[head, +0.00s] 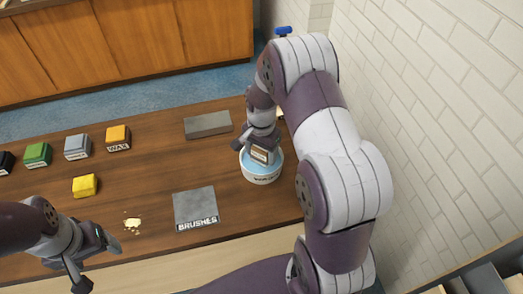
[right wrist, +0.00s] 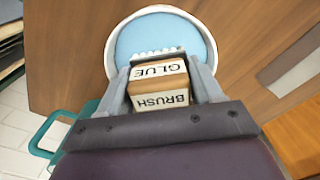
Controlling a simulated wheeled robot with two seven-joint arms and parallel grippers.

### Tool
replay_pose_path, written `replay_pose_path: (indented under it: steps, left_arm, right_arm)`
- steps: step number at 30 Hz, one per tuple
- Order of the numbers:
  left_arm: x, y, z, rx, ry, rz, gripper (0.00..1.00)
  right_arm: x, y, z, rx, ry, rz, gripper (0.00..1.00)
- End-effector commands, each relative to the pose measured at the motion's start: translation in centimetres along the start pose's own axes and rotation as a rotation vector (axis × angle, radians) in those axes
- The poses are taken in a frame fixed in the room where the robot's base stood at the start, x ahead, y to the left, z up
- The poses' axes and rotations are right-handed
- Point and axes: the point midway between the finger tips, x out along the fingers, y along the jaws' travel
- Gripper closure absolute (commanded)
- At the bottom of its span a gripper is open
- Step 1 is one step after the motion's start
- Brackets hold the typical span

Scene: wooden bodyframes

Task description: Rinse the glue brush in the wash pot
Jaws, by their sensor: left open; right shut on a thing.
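The glue brush (head: 262,155) is in my right gripper (head: 258,142), held over the wash pot (head: 262,175), a white round pot with light blue water. In the right wrist view the brush (right wrist: 160,84) shows its wooden block with GLUE and BRUSH labels between the two fingers (right wrist: 158,88). Its pale bristles point toward the blue water of the wash pot (right wrist: 125,20); I cannot tell if they touch it. My left gripper (head: 92,262) is open and empty, near the table's front left.
A grey BRUSHES mat (head: 195,205) lies bare left of the pot. A grey slab (head: 208,124) lies behind. Green (head: 38,154), grey (head: 77,146), orange WAX (head: 118,137) and yellow (head: 85,186) blocks sit left. Pale crumbs (head: 132,224) lie near my left gripper. A brick wall (head: 440,120) stands right.

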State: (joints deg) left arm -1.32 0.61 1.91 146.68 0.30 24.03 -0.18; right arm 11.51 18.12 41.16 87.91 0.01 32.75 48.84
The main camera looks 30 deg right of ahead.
Motion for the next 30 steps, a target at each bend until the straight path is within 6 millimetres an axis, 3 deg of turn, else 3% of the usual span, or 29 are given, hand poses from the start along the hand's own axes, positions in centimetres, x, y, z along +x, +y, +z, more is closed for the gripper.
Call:
replay_pose_path:
  steps: [30]
  left_arm:
    - [0.55, 0.0, 0.06, 0.0, 0.0, 0.0, 0.22]
  right_arm:
    - [0.92, -0.01, -0.01, 0.0, 0.0, 0.0, 0.59]
